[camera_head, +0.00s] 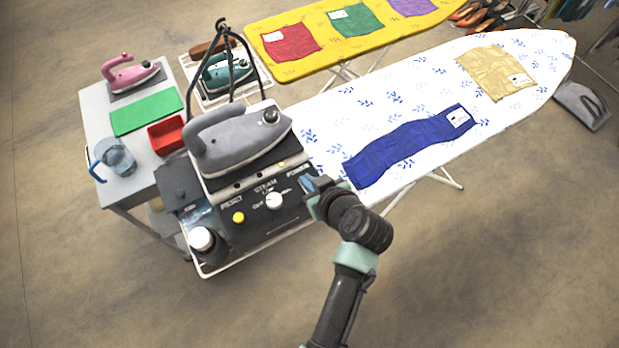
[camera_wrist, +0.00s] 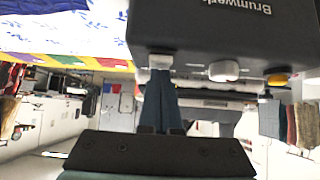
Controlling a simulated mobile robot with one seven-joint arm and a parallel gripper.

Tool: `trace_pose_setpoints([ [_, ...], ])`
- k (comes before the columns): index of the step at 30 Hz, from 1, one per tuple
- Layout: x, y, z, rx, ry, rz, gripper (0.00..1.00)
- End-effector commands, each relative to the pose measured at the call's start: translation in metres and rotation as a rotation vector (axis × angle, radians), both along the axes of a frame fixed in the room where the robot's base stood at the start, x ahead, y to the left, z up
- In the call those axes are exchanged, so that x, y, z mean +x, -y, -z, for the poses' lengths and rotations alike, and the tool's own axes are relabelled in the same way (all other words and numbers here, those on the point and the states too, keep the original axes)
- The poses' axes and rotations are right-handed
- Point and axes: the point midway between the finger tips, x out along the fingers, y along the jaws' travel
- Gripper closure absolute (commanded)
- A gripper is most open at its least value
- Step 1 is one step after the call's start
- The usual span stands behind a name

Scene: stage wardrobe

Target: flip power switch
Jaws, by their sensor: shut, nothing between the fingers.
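A dark steam station (camera_head: 255,195) carries a grey iron on top. Its front panel has POWER, STEAM and RESET labels. In the wrist view its dark housing (camera_wrist: 200,28) appears upside down, with a pale power switch (camera_wrist: 160,61) at the left. In the head view my gripper hides that switch below the POWER label. My gripper (camera_head: 307,184) is shut and empty, its fingertips at the panel's right end. In the wrist view my gripper (camera_wrist: 160,78) has its fingertips right at the switch; whether they touch cannot be told. The switch's position is unclear.
A white steam knob (camera_head: 274,201) and a yellow reset button (camera_head: 238,217) sit left of my gripper. The grey iron (camera_head: 238,140) rests above. A white ironing board (camera_head: 390,95) extends behind. Floor at right is clear.

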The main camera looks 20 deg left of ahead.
Motion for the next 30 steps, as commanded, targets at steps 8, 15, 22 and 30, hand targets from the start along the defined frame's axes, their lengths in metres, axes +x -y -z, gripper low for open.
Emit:
trace_pose_setpoints([
  [8,0.005,-0.006,-0.002,0.000,0.001,-0.001,1.00],
  [15,0.009,-0.012,-0.004,0.000,-0.001,-0.001,1.00],
  [22,0.009,-0.012,-0.004,-0.001,-0.001,0.000,1.00],
  [30,0.016,-0.023,-0.032,0.000,0.002,0.000,1.00],
])
